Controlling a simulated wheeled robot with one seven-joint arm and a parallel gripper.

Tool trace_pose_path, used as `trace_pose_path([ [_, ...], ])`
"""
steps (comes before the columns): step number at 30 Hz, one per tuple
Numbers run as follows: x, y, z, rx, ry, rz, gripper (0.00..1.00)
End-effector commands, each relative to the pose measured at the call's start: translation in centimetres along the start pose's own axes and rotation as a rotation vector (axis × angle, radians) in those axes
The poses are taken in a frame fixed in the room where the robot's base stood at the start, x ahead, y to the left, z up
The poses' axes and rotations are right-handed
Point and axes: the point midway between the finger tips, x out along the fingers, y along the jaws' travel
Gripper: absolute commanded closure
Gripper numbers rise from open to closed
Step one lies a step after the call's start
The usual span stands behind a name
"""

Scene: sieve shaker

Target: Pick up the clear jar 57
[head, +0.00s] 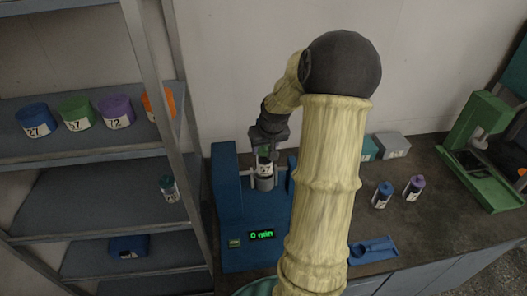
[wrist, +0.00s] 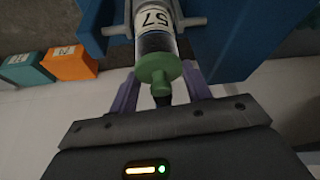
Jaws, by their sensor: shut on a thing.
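The clear jar 57 (head: 265,168) stands upright in the blue sieve shaker (head: 228,220), between its two side rods. In the wrist view the jar (wrist: 155,42) shows a white label reading 57, dark contents and a green lid (wrist: 158,68). My gripper (head: 266,148) reaches down over the jar from above. In the wrist view my gripper's fingers (wrist: 160,90) sit on either side of the green lid, shut on the jar's top. The jar's base is hidden in the shaker.
The shaker's display (head: 262,235) reads 0 min. Blue-lidded (head: 382,194) and purple-lidded (head: 414,187) jars stand on the counter at right, behind a blue tray (head: 373,250). A green machine (head: 485,150) is far right. A shelf (head: 85,150) with coloured containers stands left.

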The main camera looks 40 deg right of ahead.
Motion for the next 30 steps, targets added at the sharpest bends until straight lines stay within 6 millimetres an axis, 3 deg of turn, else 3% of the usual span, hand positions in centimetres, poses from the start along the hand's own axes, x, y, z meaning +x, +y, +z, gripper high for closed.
trace_pose_path([
  [16, -4.0, 0.5, 9.5, 0.003, 0.001, 0.005, 0.91],
  [23, -4.7, 0.5, 11.4, 0.001, 0.002, 0.002, 0.91],
  [30, -4.8, 0.5, 11.7, -0.002, 0.002, 0.001, 0.91],
])
